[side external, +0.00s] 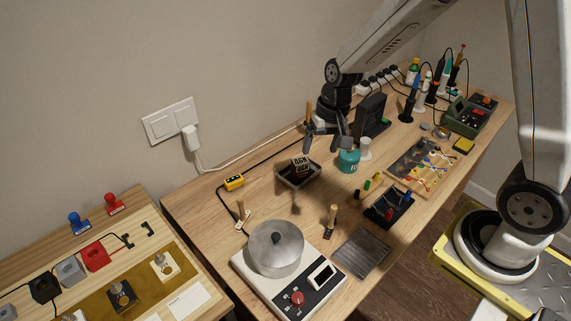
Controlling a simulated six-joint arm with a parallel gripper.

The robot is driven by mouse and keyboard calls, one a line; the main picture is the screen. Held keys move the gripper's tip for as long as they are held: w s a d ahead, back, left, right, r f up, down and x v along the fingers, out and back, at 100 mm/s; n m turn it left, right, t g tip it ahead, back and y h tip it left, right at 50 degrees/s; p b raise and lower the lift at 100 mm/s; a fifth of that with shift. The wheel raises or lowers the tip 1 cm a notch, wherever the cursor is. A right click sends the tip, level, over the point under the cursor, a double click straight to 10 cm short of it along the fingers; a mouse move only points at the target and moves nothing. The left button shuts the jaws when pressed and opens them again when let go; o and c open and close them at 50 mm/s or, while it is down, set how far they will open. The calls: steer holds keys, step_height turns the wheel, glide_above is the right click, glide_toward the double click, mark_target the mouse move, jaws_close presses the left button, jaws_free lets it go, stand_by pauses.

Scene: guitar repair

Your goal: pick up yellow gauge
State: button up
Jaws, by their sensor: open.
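My gripper (327,146) is open and empty, pointing down above the table, just over and to the right of a small dark tray (298,181). A yellow box-shaped device with a dark face (234,182) lies at the back left of the table, beside a black cable. My gripper is apart from both.
A lettered black block (300,164) sits in the dark tray. A teal bottle (348,161) and white container (365,148) stand close right of my gripper. A black compartment box (388,208), metal plate (361,252) and pot (275,249) on a hotplate are in front.

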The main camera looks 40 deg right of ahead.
steer(key=w+a+f+m+g+y, duration=0.15)
steer(key=w+f+m+y, duration=0.4)
steer(key=w, duration=0.75)
steer(key=m+t+y, duration=0.2)
steer(key=m+y, duration=0.3)
steer(key=m, duration=0.3)
glide_toward(234, 179)
steer(key=shift+s+a+r+h, duration=0.1)
steer(key=shift+s+a+h, duration=0.2)
steer(key=shift+a, duration=0.2)
steer(key=shift+w+f+m+t+y, duration=0.2)
steer(key=shift+f+m+t+y, duration=0.25)
steer(key=shift+f+y, duration=0.45)
steer(key=shift+r, duration=0.1)
steer(key=shift+x, duration=1.3)
steer(key=shift+x, duration=2.55)
